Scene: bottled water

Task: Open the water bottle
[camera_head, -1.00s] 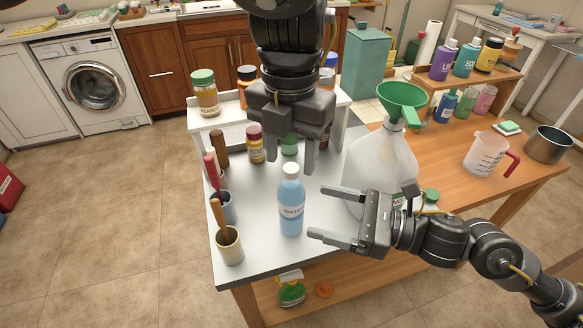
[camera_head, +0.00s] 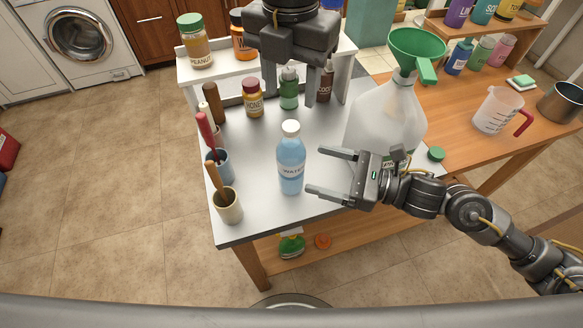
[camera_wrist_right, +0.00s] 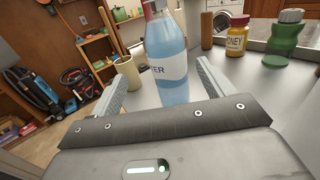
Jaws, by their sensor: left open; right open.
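The water bottle (camera_head: 291,160) is blue with a white label and a white cap (camera_head: 290,127). It stands upright on the grey tabletop, cap on. My right gripper (camera_head: 313,171) is open to the right of the bottle, its fingers pointing left at the bottle's lower half. In the right wrist view the bottle (camera_wrist_right: 167,55) stands ahead between the two open fingers (camera_wrist_right: 155,85), its top cut off by the frame. My left gripper (camera_head: 291,98) is open, fingers pointing down, above and behind the bottle. It is empty.
A clear jug (camera_head: 385,120) with a green funnel (camera_head: 416,48) stands close behind my right gripper. A utensil cup (camera_head: 227,205) is left of the bottle. A honey jar (camera_head: 253,100) and a green bottle (camera_head: 289,88) stand behind.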

